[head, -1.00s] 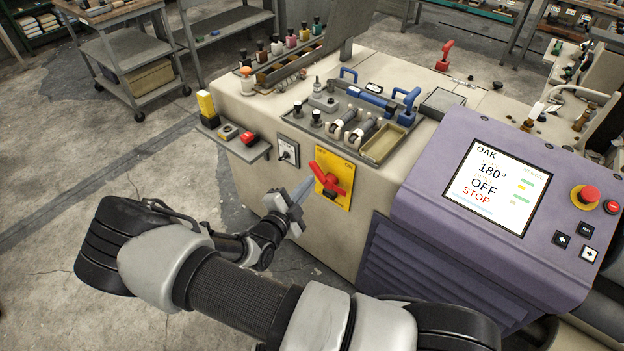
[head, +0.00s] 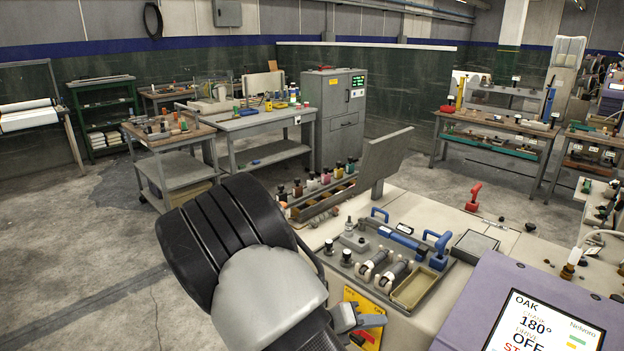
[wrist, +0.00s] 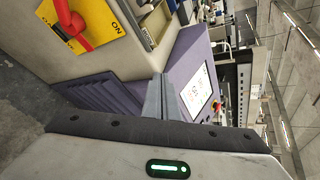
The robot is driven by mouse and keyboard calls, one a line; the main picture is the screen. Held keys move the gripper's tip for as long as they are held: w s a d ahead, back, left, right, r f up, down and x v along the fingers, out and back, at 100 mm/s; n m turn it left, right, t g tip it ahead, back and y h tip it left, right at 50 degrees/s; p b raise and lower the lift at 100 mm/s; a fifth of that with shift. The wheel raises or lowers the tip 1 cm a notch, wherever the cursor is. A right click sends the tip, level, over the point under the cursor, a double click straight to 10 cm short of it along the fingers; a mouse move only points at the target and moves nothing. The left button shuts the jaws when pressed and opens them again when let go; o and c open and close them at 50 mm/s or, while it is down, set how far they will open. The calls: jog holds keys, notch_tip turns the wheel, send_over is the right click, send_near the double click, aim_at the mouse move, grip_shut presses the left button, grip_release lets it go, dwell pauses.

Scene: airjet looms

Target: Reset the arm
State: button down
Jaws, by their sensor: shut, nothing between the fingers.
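My arm is bent in front of the loom, with a large black and grey part of it filling the lower middle of the head view. My gripper (wrist: 168,97) shows in the wrist view with its two grey fingers together and nothing between them. In the head view only a grey part of the hand shows, in front of the yellow switch plate (head: 352,298). The red rotary switch (wrist: 72,22) on that plate is at the upper left of the wrist view, apart from the fingers. My arm partly hides the plate in the head view.
The purple control panel (head: 480,300) stands at the lower right; its screen (head: 545,322) reads 180° and OFF. A tray with blue handles (head: 400,240) and a row of small bottles (head: 320,185) sit on the loom top. Open floor (head: 80,260) lies to the left.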

jog(key=s+r+m+y+p, duration=0.1)
jog(key=s+r+m+y, duration=0.4)
jog(key=s+r+m, duration=0.5)
jog(key=s+r+m+y+p, duration=0.2)
jog(key=s+r+m+y, duration=0.4)
jog(key=s+r+m, duration=0.5)
notch_tip(320, 180, up, 7)
jog(key=m, duration=1.5)
jog(key=shift+s+y, duration=0.15)
jog(key=shift+y, duration=0.15)
jog(key=shift+a, duration=0.1)
